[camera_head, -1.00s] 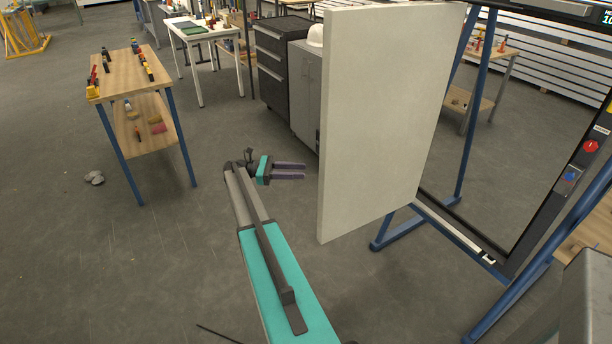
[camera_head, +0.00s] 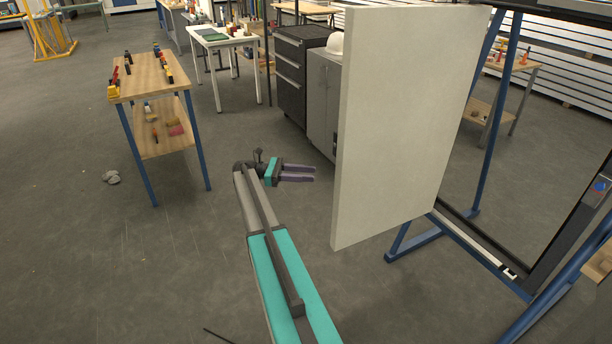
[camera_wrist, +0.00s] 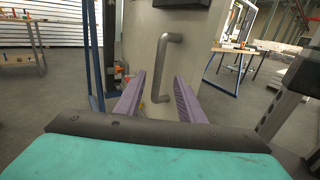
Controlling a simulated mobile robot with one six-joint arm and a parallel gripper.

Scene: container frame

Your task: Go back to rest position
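My gripper (camera_head: 299,173) is at the end of my outstretched arm, left of a pale panel door (camera_head: 405,125) on the frame. Its two purple fingers are apart with nothing between them in the head view. In the wrist view my gripper (camera_wrist: 158,92) is open, its fingers spread to either side of the lower end of a grey bar handle (camera_wrist: 160,68) on the panel. The handle appears beyond the fingers; I cannot tell the exact gap. The handle is hidden in the head view.
A blue-legged container frame (camera_head: 410,240) stands at right. A wooden workbench (camera_head: 140,77) with tools is at left. A dark drawer cabinet (camera_head: 290,80) and a grey cabinet (camera_head: 322,100) stand behind the panel. The floor at lower left is mostly clear.

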